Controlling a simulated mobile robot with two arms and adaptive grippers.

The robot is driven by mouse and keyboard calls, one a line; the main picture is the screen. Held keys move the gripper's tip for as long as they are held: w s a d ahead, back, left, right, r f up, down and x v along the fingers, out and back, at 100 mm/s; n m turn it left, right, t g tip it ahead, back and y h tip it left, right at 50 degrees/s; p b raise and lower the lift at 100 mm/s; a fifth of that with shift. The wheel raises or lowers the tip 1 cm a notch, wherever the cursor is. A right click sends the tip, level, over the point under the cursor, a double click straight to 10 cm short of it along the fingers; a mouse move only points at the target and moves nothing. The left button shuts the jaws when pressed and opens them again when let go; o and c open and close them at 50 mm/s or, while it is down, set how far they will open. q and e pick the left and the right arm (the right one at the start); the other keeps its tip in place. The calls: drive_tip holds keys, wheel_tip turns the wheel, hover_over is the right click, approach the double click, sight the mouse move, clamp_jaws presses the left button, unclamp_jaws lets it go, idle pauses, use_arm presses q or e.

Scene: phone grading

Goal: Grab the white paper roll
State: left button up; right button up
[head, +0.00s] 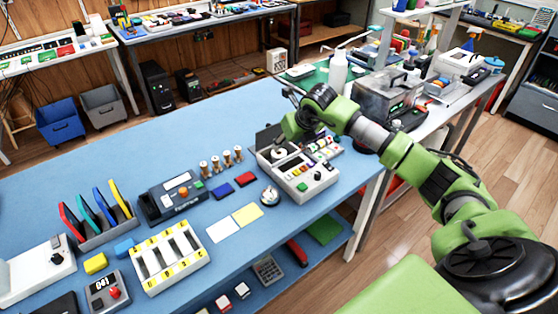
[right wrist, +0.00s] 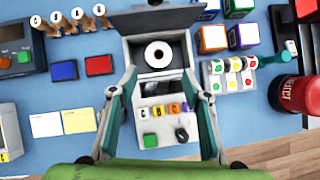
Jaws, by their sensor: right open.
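In the head view the roll (head: 279,153) shows at the back left of the printer (head: 312,182), just below my right gripper (head: 287,143). In the right wrist view my right gripper (right wrist: 160,78) is open and empty, with one finger on each side of the printer and the roll ahead between them. My left gripper is not in view.
The printer's raised lid (right wrist: 170,20) stands behind the roll. Several wooden stamps (head: 215,163), red and blue pads and a bell (head: 269,195) lie left of the printer. A red cylinder (right wrist: 292,95) is at right. The blue table (head: 120,165) is clear at back left.

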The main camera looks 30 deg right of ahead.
sight(279, 153)
drive_tip(key=b+x, duration=0.2)
drive_tip(key=x, duration=0.4)
drive_tip(key=shift+a+b, duration=0.1)
drive_tip(key=shift+b, duration=0.25)
drive_tip(key=b+x, duration=0.4)
drive_tip(key=x, duration=0.1)
drive_tip(key=shift+f, duration=0.2)
drive_tip(key=shift+r, duration=0.1)
drive_tip(key=c, duration=0.9)
